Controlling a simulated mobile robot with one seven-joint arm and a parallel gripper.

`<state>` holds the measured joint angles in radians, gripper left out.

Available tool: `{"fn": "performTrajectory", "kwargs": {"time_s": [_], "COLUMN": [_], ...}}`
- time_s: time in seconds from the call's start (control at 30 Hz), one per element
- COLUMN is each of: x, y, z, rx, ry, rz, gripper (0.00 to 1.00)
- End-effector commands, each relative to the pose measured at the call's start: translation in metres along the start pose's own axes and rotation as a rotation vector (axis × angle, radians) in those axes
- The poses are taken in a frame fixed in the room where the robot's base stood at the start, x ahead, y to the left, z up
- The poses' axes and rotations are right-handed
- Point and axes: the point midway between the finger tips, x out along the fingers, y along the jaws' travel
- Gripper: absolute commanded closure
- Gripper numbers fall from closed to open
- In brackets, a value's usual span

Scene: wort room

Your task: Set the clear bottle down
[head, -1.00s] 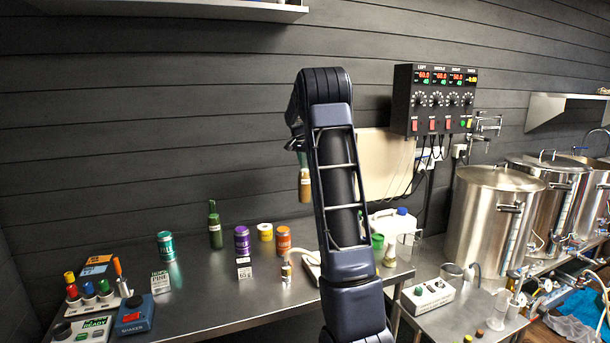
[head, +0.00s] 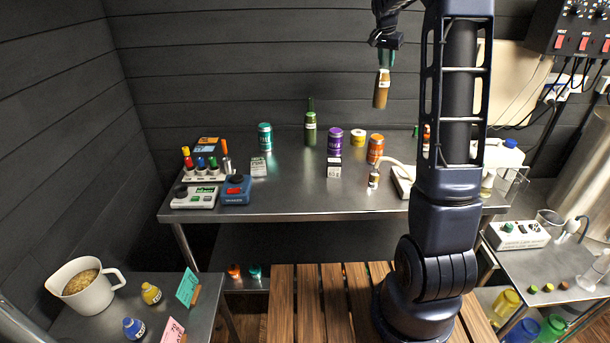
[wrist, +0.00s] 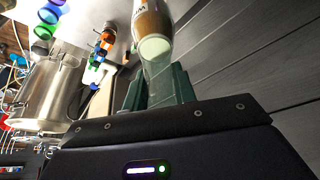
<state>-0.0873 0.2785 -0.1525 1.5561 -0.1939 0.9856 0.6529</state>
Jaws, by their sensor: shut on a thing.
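The clear bottle (head: 381,90) hangs high above the steel table (head: 270,204), slightly tilted, with amber-brown liquid in its lower part and a pale label. My gripper (head: 385,58) is shut on its neck from above. In the wrist view the green fingers (wrist: 158,90) close around the clear neck of the bottle (wrist: 152,22), and its brown body extends away from them. The bottle is well apart from the table and from the things on it. The part of the neck between the fingers is partly hidden.
A green bottle (head: 310,130), teal can (head: 265,137), purple can (head: 335,142), yellow roll (head: 358,138) and orange can (head: 376,149) stand along the back. A small vial (head: 374,178) and cards stand before them. Controls (head: 205,190) fill the left end. The front middle is clear.

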Motion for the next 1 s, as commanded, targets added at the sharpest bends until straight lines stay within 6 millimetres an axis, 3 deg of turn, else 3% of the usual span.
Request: {"fn": "performTrajectory", "kwargs": {"time_s": [0.2,0.5,0.8,1.0], "x": [-0.030,-0.071,-0.106,-0.119], "y": [-0.054,-0.113,-0.144,-0.151], "z": [0.064,0.166,0.257,0.293], "rx": [-0.127,-0.317,-0.480,-0.545], "ry": [0.000,-0.001,0.001,0.002], "rz": [-0.057,-0.136,-0.201,-0.227], "gripper": [1.00,1.00,1.00,1.00]}}
